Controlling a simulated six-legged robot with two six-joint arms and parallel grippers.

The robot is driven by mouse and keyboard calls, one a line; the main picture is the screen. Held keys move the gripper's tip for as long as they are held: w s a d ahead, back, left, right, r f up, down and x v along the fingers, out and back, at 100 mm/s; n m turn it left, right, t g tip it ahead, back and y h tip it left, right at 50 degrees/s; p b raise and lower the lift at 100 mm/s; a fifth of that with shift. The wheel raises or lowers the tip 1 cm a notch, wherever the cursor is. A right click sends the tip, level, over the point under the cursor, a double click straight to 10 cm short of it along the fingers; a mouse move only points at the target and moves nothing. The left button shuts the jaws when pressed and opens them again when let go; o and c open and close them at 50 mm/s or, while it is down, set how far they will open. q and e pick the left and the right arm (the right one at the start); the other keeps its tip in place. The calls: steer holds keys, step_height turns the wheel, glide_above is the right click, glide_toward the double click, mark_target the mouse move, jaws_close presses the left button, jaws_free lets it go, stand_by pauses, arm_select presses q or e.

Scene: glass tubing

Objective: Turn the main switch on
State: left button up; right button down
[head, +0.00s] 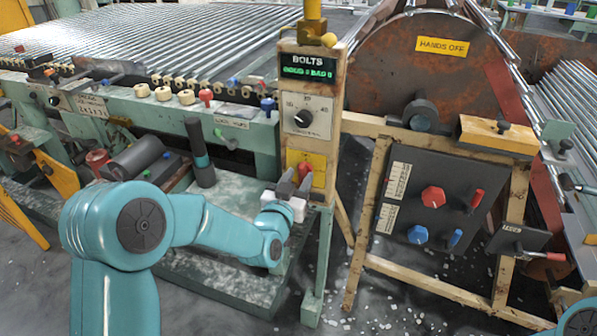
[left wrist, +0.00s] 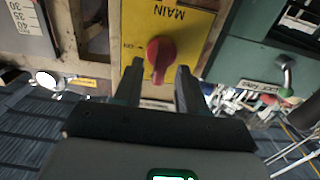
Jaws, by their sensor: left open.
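The main switch is a red knob (left wrist: 160,54) on a yellow plate (left wrist: 182,22) marked MAIN, which appears upside down in the left wrist view. An ON mark shows left of the knob there. In the head view the yellow plate (head: 306,160) is low on the BOLTS post, with the red knob (head: 306,170) partly hidden by my gripper. My left gripper (head: 295,183) is open right in front of the plate. In the left wrist view its fingers (left wrist: 157,84) stand either side of the knob's lower end; contact cannot be told. My right gripper is not in view.
A dial (head: 303,117) and a BOLTS display (head: 308,67) are above the plate. To the right, a dark panel (head: 435,170) carries red and blue knobs. A green bench (head: 150,115) with small coloured knobs stands at left.

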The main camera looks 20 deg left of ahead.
arm_select(q)
steer(key=shift+w, duration=0.3)
jaws_close()
